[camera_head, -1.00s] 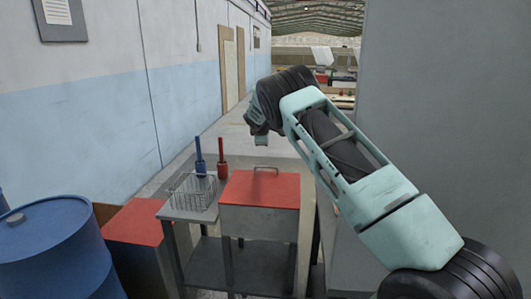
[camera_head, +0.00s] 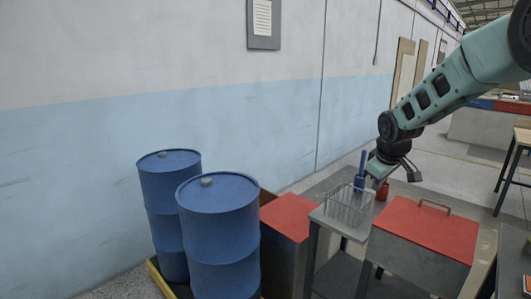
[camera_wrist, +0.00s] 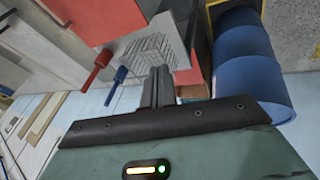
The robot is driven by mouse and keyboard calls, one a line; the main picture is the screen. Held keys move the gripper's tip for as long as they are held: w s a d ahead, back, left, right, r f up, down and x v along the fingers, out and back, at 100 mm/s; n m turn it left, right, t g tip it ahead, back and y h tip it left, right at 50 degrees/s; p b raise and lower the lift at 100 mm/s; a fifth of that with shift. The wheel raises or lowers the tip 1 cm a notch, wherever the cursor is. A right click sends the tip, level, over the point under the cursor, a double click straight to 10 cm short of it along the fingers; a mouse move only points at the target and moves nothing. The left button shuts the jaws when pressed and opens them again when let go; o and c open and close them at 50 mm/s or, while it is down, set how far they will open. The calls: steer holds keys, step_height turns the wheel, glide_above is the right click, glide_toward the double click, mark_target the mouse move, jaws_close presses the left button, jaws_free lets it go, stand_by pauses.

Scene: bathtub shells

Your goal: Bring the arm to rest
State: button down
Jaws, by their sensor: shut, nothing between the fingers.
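My gripper (camera_head: 376,178) hangs at the end of my teal arm on the right of the head view, over the back of the grey table. It appears above and in front of the blue and red upright items there. In the wrist view its two dark fingers (camera_wrist: 158,86) lie together with nothing between them. The fingertips point toward the wire basket (camera_wrist: 150,50), apart from it as far as I can tell. The arm is raised and bent, reaching in from the upper right.
Blue barrels (camera_head: 219,235) and another red-topped box (camera_head: 288,216) stand left. Floor behind the table is open.

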steer(key=s+a+r+g+y, duration=0.1)
steer(key=s+a, duration=0.7)
steer(key=s, duration=0.2)
steer(key=s+a+g+y, duration=0.1)
steer(key=s+a, duration=0.7)
steer(key=s, duration=0.2)
steer(key=s+f+g, duration=0.1)
steer(key=s, duration=1)
steer(key=s+a+f+n+g, duration=0.1)
steer(key=s+g, duration=0.1)
steer(key=s, duration=1)
steer(key=shift+s+a, duration=0.2)
steer(key=shift+a, duration=0.05)
